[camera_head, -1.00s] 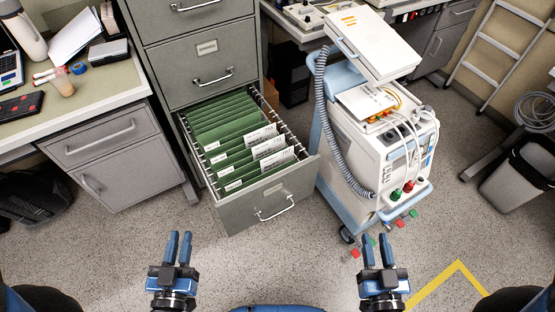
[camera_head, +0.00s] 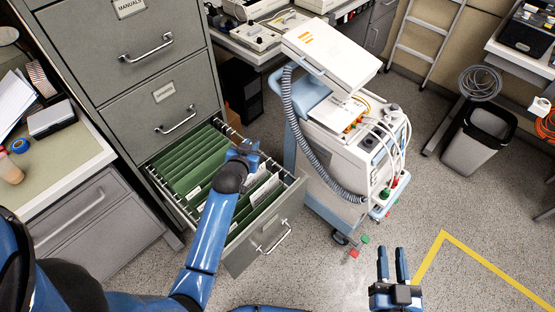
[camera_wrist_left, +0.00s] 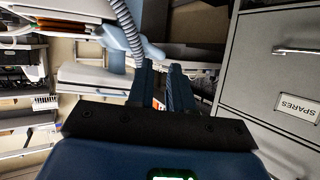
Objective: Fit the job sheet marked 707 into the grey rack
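The open grey filing drawer (camera_head: 245,258) holds green folders (camera_head: 190,165) and several white sheets (camera_head: 262,190) with print too small to read. I cannot make out which sheet, if any, is marked 707, and I cannot single out another grey rack. My left gripper (camera_head: 248,150) is over the drawer's far right part, and my forearm hides some folders and sheets. In the left wrist view its two fingers (camera_wrist_left: 160,88) stand apart with nothing visibly held. My right gripper (camera_head: 392,264) is open and empty over the floor at the lower right.
A white and blue medical cart (camera_head: 345,140) with a coiled hose stands close right of the drawer. The grey cabinet (camera_head: 150,75) rises behind it; a label reading SPARES (camera_wrist_left: 297,108) shows in the wrist view. A desk (camera_head: 60,165) is at left.

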